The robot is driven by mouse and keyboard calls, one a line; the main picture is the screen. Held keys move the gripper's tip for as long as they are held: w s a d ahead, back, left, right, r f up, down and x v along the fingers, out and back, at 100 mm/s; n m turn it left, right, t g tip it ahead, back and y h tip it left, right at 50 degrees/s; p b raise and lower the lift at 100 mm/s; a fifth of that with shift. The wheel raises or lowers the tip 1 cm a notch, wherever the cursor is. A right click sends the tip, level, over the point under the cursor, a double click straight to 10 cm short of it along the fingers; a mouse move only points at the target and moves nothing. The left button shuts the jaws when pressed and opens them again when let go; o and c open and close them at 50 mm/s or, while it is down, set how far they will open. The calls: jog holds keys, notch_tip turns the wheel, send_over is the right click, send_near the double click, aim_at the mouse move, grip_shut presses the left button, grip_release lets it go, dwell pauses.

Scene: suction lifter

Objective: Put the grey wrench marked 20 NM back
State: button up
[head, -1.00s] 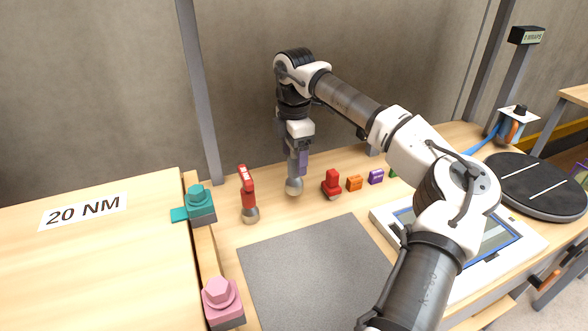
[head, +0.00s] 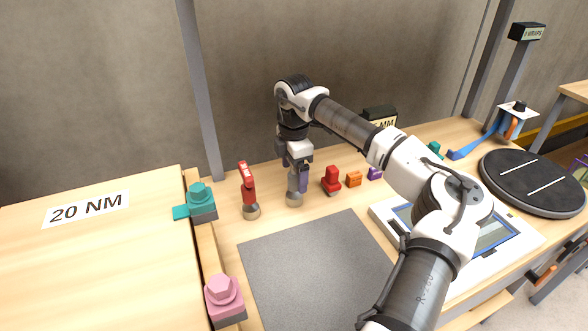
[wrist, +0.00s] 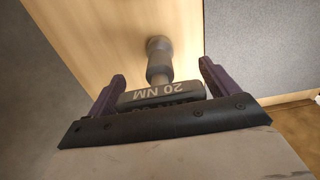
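The grey wrench (head: 294,198) stands upright, head down, at the back of the bench, between the red wrench (head: 249,190) and a small red block. In the wrist view its grip (wrist: 163,93) carries the marking "20 NM", upside down. Its shaft and round head point down at the wood. My gripper (head: 300,180) is above it, pointing down. Whether the head touches the bench is hard to tell. A "20 NM" label (head: 87,208) lies on the left board.
Teal (head: 201,202) and pink (head: 223,298) bolt blocks line the left ledge. A grey mat (head: 315,270) lies clear in front. Right of the wrench are red (head: 331,181), orange (head: 354,179) and purple (head: 375,173) blocks. My arm partly covers a panel (head: 500,245); a black disc (head: 530,180) is at right.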

jog(key=shift+o, duration=0.5)
jog(key=shift+r, duration=0.1)
jog(key=shift+r, duration=0.2)
notch_tip(320, 180, up, 12)
jog(key=shift+f+b, duration=0.1)
jog(key=shift+b, duration=0.9)
jog(key=shift+d, duration=0.1)
